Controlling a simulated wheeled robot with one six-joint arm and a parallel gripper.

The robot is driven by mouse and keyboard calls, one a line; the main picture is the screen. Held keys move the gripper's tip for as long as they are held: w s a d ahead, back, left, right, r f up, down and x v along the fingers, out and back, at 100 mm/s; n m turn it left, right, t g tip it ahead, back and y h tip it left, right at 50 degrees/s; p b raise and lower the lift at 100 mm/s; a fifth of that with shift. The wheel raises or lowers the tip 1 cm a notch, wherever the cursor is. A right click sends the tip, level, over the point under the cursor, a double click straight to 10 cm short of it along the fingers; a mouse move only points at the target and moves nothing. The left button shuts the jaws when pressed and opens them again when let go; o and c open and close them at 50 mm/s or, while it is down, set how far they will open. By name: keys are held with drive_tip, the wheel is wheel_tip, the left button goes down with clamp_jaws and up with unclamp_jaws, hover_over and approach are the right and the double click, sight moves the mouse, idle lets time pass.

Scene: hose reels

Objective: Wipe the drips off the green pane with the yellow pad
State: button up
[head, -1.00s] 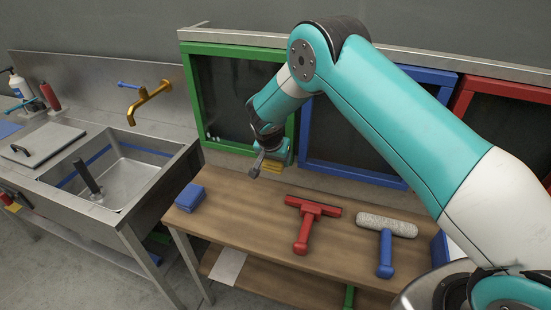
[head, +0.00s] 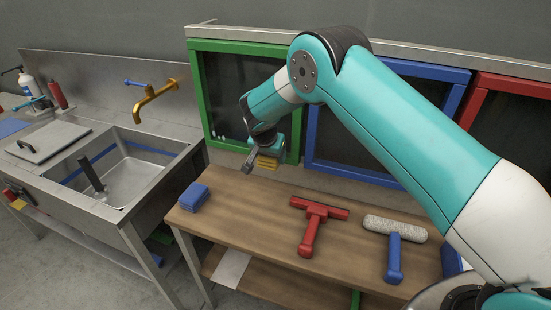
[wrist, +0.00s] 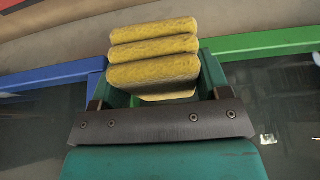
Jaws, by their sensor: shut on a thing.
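The green pane is a dark pane in a green frame (head: 205,105) behind the table, at the left of the row. Small pale drips (head: 217,137) show low on its left side, and a pale mark (wrist: 268,139) shows on the dark glass in the wrist view. My gripper (head: 266,158) is in front of the pane's lower right part. It is shut on the yellow pad (wrist: 152,52), which shows three stacked yellow layers in the wrist view. I cannot tell whether the pad touches the glass. My arm covers the pane's upper right corner.
A wooden table (head: 250,215) holds a blue block (head: 194,197), a red squeegee (head: 314,222) and a roller (head: 395,236) with a blue handle. A blue-framed pane (head: 312,125) and a red-framed pane (head: 512,84) stand to the right. A steel sink (head: 122,175) stands at the left.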

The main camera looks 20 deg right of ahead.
drive_tip(key=shift+w+a+f+b, duration=0.2)
drive_tip(key=shift+w+a+b, duration=0.45)
drive_tip(key=shift+a+b, duration=0.25)
drive_tip(key=w+a+b, duration=0.2)
drive_tip(key=w+a, duration=0.2)
drive_tip(key=a, duration=0.2)
drive_tip(key=shift+w+r, duration=0.2)
drive_tip(key=shift+w, duration=0.15)
drive_tip(key=shift+a+f+b, duration=0.1)
drive_tip(key=shift+a+b, duration=0.1)
drive_tip(key=shift+b, duration=0.15)
drive_tip(key=s+a+b, duration=0.4)
drive_tip(key=s+b, duration=0.1)
drive_tip(key=b, duration=0.6)
drive_tip(key=shift+s, duration=0.35)
